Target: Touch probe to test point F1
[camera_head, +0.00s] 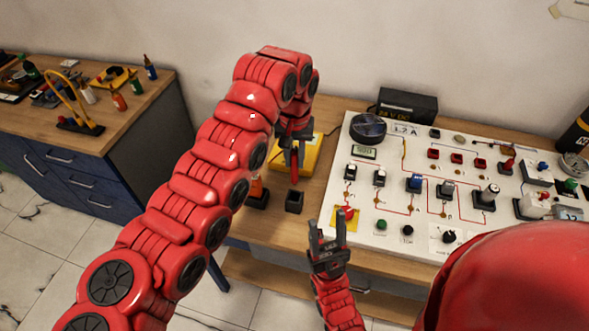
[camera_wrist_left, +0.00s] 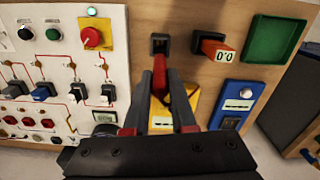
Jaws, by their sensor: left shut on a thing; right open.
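My left gripper (camera_head: 292,150) is shut on a red probe (camera_wrist_left: 160,72), above the table left of the panel. In the left wrist view the probe stands between the two fingers (camera_wrist_left: 160,103), its far end near a black square holder (camera_wrist_left: 158,40). That holder (camera_head: 294,203) also shows in the head view; I cannot tell whether the probe is clear of it. The white panel (camera_head: 392,212) carries red circuit lines, switches and sockets. The label F1 is too small to read. My right gripper (camera_head: 328,230) is open and empty near the panel's front left corner.
A yellow device (camera_head: 307,158) lies behind the holder. An orange item (camera_wrist_left: 218,50) marked 0.0 sits in a second black holder. A 24 V DC box (camera_head: 407,105) stands behind the panel. A side bench (camera_head: 125,120) with tools is at the left.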

